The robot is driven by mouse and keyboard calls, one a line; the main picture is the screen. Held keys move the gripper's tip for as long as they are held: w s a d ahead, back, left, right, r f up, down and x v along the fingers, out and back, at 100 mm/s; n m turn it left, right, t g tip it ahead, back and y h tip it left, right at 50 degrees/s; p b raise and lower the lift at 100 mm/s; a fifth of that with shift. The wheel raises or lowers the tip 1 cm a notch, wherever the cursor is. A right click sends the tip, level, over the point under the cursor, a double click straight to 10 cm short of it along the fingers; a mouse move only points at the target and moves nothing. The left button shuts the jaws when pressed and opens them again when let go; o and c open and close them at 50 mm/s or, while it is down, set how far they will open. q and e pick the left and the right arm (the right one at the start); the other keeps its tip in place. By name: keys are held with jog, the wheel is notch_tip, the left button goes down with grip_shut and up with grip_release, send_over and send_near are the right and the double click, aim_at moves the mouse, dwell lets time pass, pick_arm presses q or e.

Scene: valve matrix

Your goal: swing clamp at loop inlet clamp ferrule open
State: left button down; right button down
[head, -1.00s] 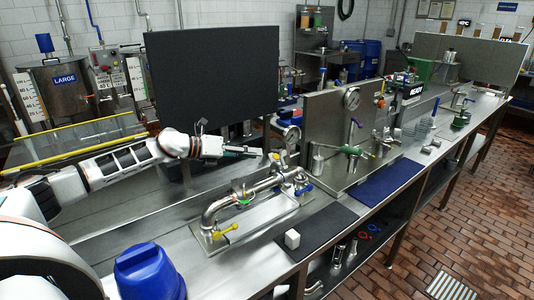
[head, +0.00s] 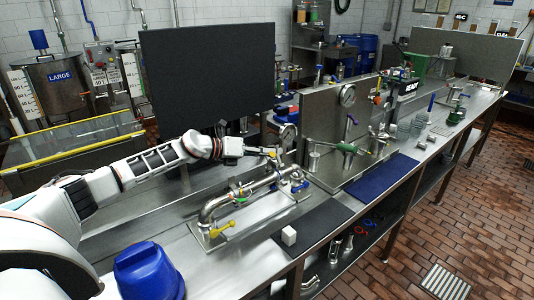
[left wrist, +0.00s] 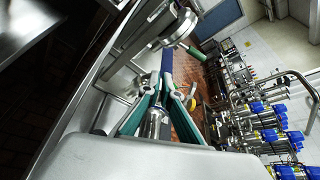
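The bent steel pipe loop (head: 209,209) stands on a steel plate on the bench in the head view, with yellow, green and blue handles. I cannot single out the inlet clamp ferrule at this size. Whether the fingers hold anything is unclear. My right gripper is not in view.
A dark upright panel (head: 208,75) stands behind my left arm. A steel panel with a gauge (head: 347,95) and a green-handled valve (head: 346,147) stand right of the loop.

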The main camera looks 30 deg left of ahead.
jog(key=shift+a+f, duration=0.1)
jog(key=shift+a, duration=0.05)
